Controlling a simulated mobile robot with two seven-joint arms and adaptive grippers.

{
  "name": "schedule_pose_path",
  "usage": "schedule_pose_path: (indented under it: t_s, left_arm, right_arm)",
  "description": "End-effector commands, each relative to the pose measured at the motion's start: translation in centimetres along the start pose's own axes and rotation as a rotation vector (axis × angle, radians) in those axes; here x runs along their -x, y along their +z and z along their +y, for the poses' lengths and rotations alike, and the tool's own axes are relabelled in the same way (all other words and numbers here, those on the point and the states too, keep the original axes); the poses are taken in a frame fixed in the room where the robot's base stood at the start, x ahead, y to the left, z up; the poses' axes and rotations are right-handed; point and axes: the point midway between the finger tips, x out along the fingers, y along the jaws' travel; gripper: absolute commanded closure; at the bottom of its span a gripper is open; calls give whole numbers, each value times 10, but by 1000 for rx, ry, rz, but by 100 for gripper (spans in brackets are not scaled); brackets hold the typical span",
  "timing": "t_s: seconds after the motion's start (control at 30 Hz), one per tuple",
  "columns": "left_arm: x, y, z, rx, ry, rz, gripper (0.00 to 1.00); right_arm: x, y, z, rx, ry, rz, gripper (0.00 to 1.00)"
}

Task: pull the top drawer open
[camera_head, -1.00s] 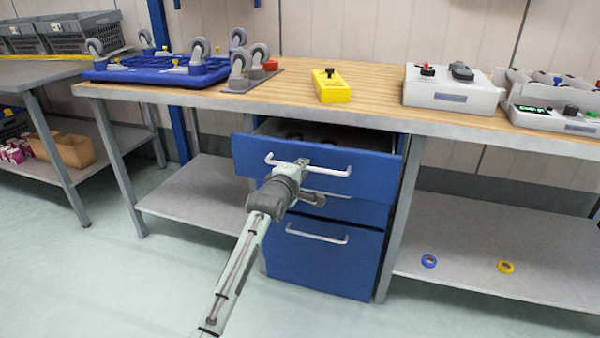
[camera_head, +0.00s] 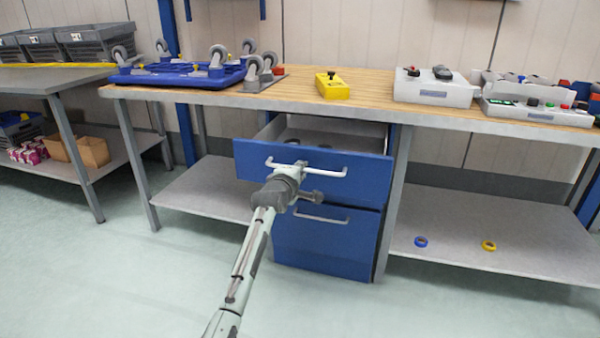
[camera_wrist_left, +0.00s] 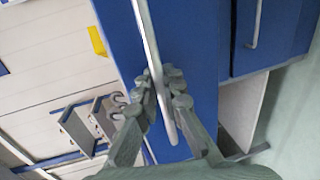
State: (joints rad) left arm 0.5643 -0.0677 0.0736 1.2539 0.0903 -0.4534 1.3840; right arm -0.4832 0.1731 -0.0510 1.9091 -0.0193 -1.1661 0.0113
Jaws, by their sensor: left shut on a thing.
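The blue top drawer (camera_head: 362,178) stands pulled out from under the workbench, and its grey inside shows behind the front. Its white bar handle (camera_head: 328,172) runs across the front. My left gripper (camera_head: 296,166) is shut on this handle, left of the handle's middle. In the left wrist view the gripper's fingers (camera_wrist_left: 160,92) lie around the white handle (camera_wrist_left: 154,50). Items inside the drawer are only partly seen. My right gripper is not in view.
A lower blue drawer (camera_head: 325,243) with its own handle is shut below. The wooden bench top (camera_head: 370,96) carries a blue wheeled dolly (camera_head: 180,75), a yellow box (camera_head: 332,86) and grey control boxes (camera_head: 434,88). The floor in front is clear.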

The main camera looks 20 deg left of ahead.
Motion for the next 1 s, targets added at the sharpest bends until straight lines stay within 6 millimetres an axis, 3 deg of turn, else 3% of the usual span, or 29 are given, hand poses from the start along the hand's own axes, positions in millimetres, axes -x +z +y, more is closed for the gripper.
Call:
schedule_pose_path:
  t_s: [0.53, 0.57, 0.73, 1.0]
  left_arm:
    - [-3, 0, 1, 0, 0, 0, 100]
    - [-3, 0, 1, 0, 0, 0, 91]
    - [-3, 0, 1, 0, 0, 0, 70]
    - [-3, 0, 2, 0, 1, 0, 70]
  right_arm:
    - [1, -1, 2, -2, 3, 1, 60]
    - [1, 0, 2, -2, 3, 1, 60]
    - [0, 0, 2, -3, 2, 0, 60]
    - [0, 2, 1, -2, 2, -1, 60]
